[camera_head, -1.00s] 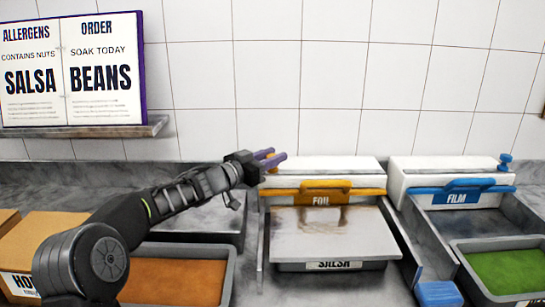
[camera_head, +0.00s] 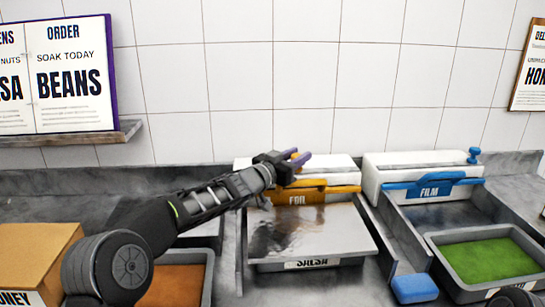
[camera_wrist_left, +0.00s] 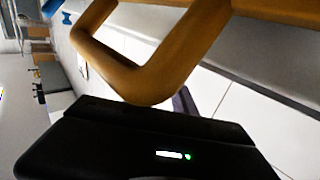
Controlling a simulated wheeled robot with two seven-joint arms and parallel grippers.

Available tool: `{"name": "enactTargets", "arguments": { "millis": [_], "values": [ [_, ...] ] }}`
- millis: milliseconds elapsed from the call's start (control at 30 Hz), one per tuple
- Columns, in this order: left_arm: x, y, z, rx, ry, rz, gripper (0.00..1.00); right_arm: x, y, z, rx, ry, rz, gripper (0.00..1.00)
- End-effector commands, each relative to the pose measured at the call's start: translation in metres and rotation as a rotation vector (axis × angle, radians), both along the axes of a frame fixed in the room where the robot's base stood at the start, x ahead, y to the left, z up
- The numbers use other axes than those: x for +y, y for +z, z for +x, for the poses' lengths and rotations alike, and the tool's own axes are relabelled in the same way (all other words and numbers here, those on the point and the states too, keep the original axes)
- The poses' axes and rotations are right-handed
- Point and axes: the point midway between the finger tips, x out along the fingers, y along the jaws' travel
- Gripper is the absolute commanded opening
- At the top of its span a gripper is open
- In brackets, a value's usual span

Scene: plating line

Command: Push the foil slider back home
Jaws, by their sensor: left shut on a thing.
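The white foil dispenser (camera_head: 335,170) stands against the back wall, with an orange handle bar (camera_head: 340,189) marked FOIL on its front. My left gripper (camera_head: 298,157) is over its top, with purple fingers shut on the small orange foil slider, which shows only as a bit of orange between them. The slider is roughly midway along the top. In the left wrist view the orange handle (camera_wrist_left: 150,80) looms large before the black gripper body, and the slider is hidden. My right gripper is not in view.
A foil sheet (camera_head: 310,232) covers much of the salsa pan. To the right stands the film dispenser (camera_head: 415,165), its blue slider (camera_head: 473,156) at the right end. A blue block (camera_head: 414,289) and a pan of green food (camera_head: 490,261) are in front.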

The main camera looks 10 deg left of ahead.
Motion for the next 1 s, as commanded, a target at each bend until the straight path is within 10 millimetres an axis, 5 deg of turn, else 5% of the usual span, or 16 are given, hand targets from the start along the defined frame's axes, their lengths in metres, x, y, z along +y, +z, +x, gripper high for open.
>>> {"name": "enactTargets", "arguments": {
  "millis": [367,400,633,1000],
  "values": [
    [-0.0074,0.0019,0.0021,-0.003,0.002,0.001,0.0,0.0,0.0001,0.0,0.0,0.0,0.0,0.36],
    [-0.0073,0.0019,0.0021,-0.003,0.002,0.001,0.35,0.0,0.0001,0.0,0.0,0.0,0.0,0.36],
    [-0.0074,0.0008,0.002,-0.002,0.001,0.001,0.54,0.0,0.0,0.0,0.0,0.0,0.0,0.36],
    [-0.0043,-0.0007,-0.0026,0.001,0.001,0.001,0.54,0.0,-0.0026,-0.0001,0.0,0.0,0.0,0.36]
  ]
}}
